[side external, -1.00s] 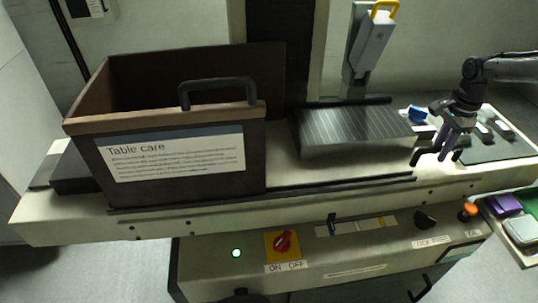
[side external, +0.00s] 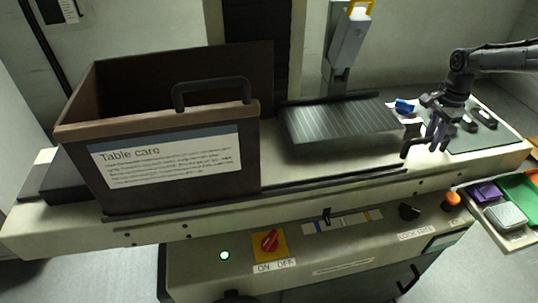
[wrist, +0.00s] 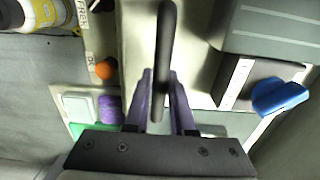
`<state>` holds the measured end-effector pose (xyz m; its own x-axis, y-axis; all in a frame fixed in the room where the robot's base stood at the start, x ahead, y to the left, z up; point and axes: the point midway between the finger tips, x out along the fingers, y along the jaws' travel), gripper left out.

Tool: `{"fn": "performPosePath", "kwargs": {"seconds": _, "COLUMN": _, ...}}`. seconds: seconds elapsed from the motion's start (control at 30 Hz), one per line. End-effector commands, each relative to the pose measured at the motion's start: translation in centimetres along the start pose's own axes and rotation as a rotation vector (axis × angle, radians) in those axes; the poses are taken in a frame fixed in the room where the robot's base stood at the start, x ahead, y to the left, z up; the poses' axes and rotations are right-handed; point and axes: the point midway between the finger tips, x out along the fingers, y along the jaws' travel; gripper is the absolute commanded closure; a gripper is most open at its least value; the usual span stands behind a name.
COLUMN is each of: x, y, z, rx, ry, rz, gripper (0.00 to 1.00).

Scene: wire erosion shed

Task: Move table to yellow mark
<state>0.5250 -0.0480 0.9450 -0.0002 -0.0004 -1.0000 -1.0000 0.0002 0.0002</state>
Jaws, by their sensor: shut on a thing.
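The table is a grey slab with pale stripes (side external: 340,122) on the machine bed, right of the large brown box; part of it shows in the wrist view (wrist: 275,28). A black bar handle (wrist: 164,55) is at its right end. My gripper (side external: 436,146) is shut on this handle, with one finger on each side of the bar in the wrist view. The yellow mark (side external: 368,216) is on the pale scale strip on the front panel. A dark pointer (side external: 326,216) stands on the scale, left of the yellow mark.
The brown box labelled "Table care" (side external: 165,160) stands on the bed at left. A grey post unit (side external: 347,40) rises behind the table. A blue object (side external: 404,106) and a dark mat (side external: 480,135) lie at right. The panel has a red switch, black knob and orange button (side external: 452,198).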

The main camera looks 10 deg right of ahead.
Motion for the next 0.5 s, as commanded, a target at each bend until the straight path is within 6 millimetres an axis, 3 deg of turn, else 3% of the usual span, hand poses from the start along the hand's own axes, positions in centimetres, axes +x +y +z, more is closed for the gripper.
{"fn": "performPosePath", "kwargs": {"seconds": 0.5, "x": 0.0, "y": 0.0, "z": -2.2, "rx": 0.002, "ry": 0.004, "rz": -0.001, "gripper": 1.0}}
